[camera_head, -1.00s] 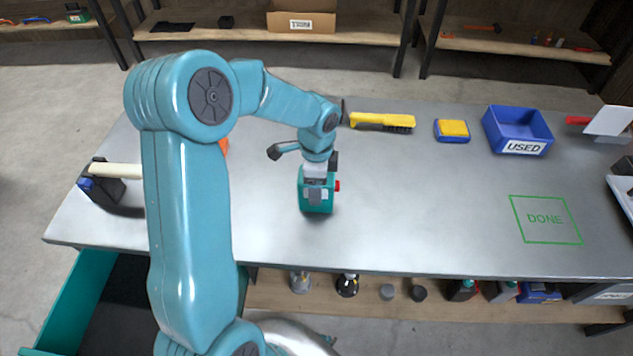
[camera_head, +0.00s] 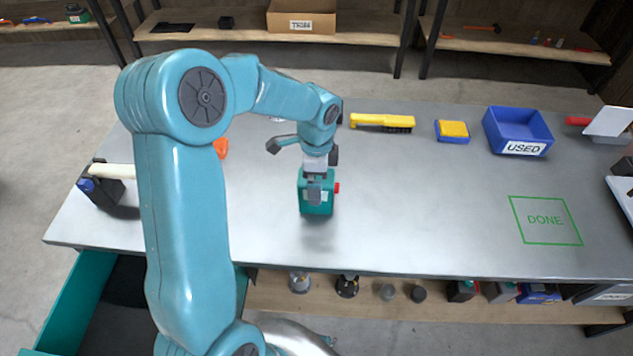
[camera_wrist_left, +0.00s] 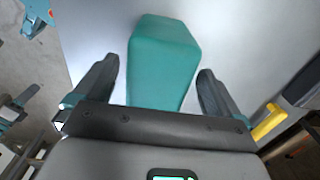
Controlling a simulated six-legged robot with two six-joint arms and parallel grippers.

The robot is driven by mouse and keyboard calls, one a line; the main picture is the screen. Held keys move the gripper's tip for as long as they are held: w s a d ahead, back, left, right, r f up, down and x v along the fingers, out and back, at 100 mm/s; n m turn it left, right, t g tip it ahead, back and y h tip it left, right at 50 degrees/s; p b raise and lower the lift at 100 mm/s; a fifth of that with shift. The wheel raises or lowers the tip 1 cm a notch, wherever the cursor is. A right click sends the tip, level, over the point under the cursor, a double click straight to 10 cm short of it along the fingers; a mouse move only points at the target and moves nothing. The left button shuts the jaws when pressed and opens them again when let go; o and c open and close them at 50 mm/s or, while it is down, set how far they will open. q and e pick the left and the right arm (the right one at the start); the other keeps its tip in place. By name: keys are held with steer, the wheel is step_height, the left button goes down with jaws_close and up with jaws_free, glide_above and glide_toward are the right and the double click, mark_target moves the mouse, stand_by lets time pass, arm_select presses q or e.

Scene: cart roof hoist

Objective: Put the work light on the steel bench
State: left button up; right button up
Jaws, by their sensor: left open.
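A teal box (camera_head: 318,207) with a red knob on its right side, seemingly the work light, stands upright on the steel bench (camera_head: 420,210), left of the middle. In the left wrist view the teal box (camera_wrist_left: 162,60) lies between and beyond the two dark fingers, with a gap on each side. My left gripper (camera_head: 315,196) is open, just above and around the top of the box. It hides part of the box's face in the head view. My right gripper is not in view.
A dark tool with a cream bar (camera_head: 117,171) lies at the bench's left end. A yellow brush (camera_head: 382,121), a yellow-blue sponge (camera_head: 452,130) and a blue USED bin (camera_head: 518,130) line the back. The green DONE outline (camera_head: 545,220) is empty.

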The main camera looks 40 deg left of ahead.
arm_select(q)
step_height(320, 180, up, 10)
steer(key=shift+f+p, duration=0.1)
steer(key=shift+p, duration=0.2)
stand_by(0.3)
